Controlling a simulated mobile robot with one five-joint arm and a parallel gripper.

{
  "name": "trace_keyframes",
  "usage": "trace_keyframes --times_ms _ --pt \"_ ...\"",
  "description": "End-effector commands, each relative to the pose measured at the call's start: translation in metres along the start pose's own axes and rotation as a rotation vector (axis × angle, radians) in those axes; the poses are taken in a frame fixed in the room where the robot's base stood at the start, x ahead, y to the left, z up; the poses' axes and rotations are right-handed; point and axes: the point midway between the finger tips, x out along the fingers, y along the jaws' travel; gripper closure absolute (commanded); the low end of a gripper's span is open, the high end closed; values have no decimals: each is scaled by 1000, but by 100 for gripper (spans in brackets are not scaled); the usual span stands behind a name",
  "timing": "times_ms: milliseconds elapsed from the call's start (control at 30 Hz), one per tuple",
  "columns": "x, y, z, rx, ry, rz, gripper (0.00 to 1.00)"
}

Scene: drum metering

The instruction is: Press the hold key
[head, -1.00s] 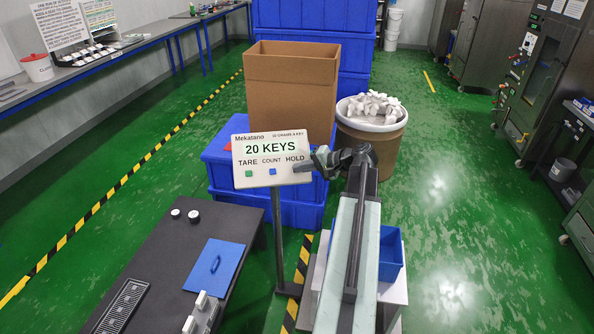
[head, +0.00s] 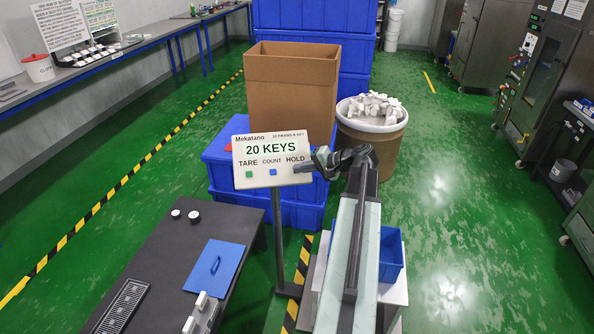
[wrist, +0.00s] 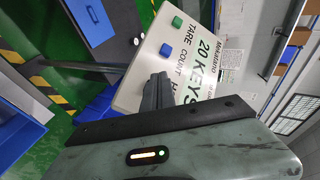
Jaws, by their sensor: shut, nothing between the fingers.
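The metering panel (head: 262,150) stands on a post and reads "20 KEYS", with TARE, COUNT and HOLD labels along its lower part. The green TARE key (head: 249,174) and the blue COUNT key (head: 273,172) show; they also appear in the wrist view, green (wrist: 177,22) and blue (wrist: 166,51). My gripper (head: 304,166) is shut and empty, its tips at the panel's lower right corner under the HOLD label. In the wrist view the fingertips (wrist: 160,80) overlap the panel beside the COUNT key. The HOLD key is hidden behind them. I cannot tell whether they touch it.
A drum of white parts (head: 370,118) stands behind my arm. A cardboard box (head: 290,85) and blue crates (head: 225,170) are behind the panel. Green floor is open at right.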

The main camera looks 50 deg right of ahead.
Motion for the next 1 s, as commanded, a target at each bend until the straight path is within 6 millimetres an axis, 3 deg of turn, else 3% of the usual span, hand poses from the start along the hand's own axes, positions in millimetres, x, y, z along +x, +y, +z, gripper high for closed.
trace_keyframes --times_ms 1000 --pt "5 5 -4 0 0 0 100"
